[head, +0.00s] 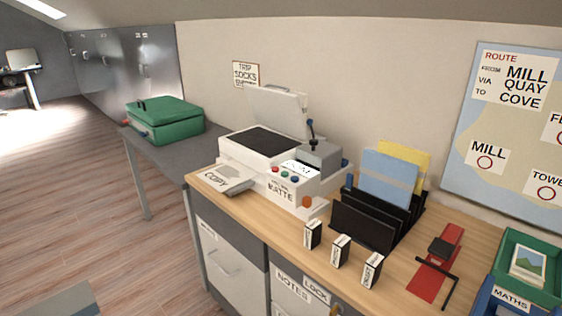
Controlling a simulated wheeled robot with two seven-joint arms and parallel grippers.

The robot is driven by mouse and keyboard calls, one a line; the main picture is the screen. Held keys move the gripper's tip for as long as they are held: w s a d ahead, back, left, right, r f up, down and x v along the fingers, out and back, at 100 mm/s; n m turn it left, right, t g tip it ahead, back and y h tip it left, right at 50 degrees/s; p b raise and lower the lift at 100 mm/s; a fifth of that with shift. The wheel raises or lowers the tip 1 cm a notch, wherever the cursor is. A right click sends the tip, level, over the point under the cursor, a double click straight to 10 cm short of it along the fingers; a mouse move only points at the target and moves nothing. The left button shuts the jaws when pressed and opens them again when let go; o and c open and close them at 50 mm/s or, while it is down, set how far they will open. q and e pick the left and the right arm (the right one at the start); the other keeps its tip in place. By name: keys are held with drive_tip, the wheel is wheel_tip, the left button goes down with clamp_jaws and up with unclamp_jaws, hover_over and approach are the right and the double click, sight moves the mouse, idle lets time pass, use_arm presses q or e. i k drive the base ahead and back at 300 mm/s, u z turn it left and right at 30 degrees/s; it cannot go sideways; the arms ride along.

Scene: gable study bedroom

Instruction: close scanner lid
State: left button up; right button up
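The scanner (283,181) is a white machine with coloured buttons on its front, standing at the left end of the wooden desk top. Its pale lid (279,110) is raised, tilted up at the back near the wall. The dark scanning bed (262,141) is uncovered, and I see nothing lying on it. A grey block with a black lever (312,133) stands at the scanner's right side. Neither of my grippers shows in the head view.
A paper tray marked COPY (223,180) sticks out at the scanner's left. A black file rack (363,226), small labelled boxes (340,250) and a red strip tool (437,262) stand to the right. A green case (164,119) lies on the grey table. Floor at left is clear.

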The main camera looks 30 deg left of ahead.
sight(280, 111)
drive_tip(key=u, duration=2.35)
drive_tip(key=i, duration=1.9)
drive_tip(key=z, duration=3.5)
